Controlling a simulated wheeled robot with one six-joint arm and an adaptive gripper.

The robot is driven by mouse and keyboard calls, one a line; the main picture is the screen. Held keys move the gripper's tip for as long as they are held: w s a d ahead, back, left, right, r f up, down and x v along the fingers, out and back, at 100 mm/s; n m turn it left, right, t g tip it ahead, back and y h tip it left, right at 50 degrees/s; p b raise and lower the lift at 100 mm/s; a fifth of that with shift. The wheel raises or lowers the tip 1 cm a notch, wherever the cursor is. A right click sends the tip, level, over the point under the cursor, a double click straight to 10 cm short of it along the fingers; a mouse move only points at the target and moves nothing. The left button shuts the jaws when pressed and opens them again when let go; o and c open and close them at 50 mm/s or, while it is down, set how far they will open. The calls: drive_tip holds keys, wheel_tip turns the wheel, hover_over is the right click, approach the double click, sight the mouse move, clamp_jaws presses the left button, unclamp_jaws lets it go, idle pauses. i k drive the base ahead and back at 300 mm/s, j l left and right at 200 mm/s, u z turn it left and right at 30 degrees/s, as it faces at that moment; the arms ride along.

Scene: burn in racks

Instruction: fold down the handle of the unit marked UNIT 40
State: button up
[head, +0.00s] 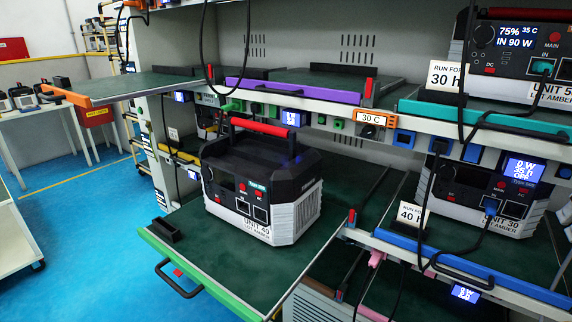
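The unit marked UNIT 40 (230,193) is a black and light grey power box with its label low on the front face. It stands upright on a pulled-out dark green shelf with a bright green front edge (190,262). Its handle (260,128) is a red bar standing up above the black top, held by dark side arms. The unit's small display is dark. My gripper is not in view.
A shelf with an orange edge (66,97) juts out at upper left. UNIT 30 (478,208) stands on the blue-edged shelf at right, with a hanging black cable near it. Another unit (522,50) is at upper right. Blue floor (80,240) is clear at left.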

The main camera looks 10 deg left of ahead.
sight(280, 131)
drive_tip(key=j+u, duration=0.2)
drive_tip(key=u, duration=0.2)
drive_tip(key=k+j+u, duration=0.1)
drive_tip(key=j+u, duration=0.15)
drive_tip(key=u, duration=0.2)
